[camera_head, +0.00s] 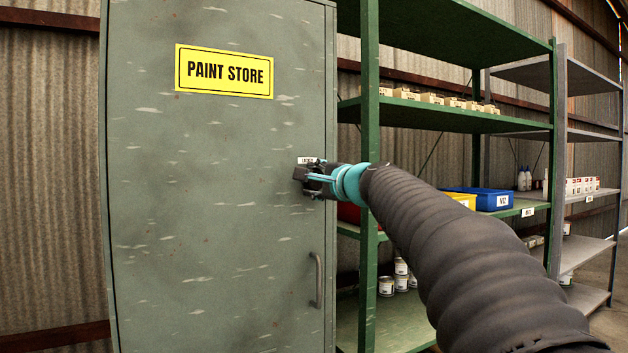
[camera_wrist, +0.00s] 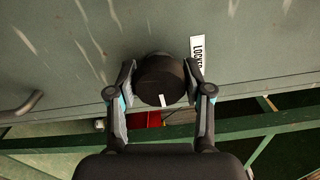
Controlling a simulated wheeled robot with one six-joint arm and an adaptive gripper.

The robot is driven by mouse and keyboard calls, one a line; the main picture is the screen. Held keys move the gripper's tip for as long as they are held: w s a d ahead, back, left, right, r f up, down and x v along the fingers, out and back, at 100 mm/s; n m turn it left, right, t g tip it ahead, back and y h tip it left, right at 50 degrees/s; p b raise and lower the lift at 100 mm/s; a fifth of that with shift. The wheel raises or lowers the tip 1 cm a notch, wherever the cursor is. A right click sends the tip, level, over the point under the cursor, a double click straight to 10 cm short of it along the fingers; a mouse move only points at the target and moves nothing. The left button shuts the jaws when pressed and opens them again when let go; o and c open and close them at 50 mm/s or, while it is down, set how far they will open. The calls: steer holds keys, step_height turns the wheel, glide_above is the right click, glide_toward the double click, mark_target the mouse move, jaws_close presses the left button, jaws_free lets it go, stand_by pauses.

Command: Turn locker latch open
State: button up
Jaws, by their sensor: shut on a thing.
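The locker (camera_head: 210,200) is a scuffed grey-green metal cabinet with a yellow PAINT STORE sign (camera_head: 224,72). The latch (camera_wrist: 160,82) is a dark round knob with a white mark, on the locker's door near its right edge. In the wrist view the mark lies on the knob's lower side, toward my palm. My gripper (camera_head: 308,178) is at the door, with one finger on each side of the knob, shut on it. In the head view my gripper mostly hides the knob. A small white label (camera_wrist: 198,52) sits beside the knob, partly cut off by a finger.
A curved bar handle (camera_head: 319,280) is on the door below the latch. Green shelving (camera_head: 445,122) stands close at the right, holding small boxes, cans and a blue bin (camera_head: 478,198). A grey shelf unit (camera_head: 588,137) stands farther right.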

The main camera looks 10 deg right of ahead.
steer(key=o, duration=1.2)
steer(key=shift+c, duration=0.2)
steer(key=v, duration=1.2)
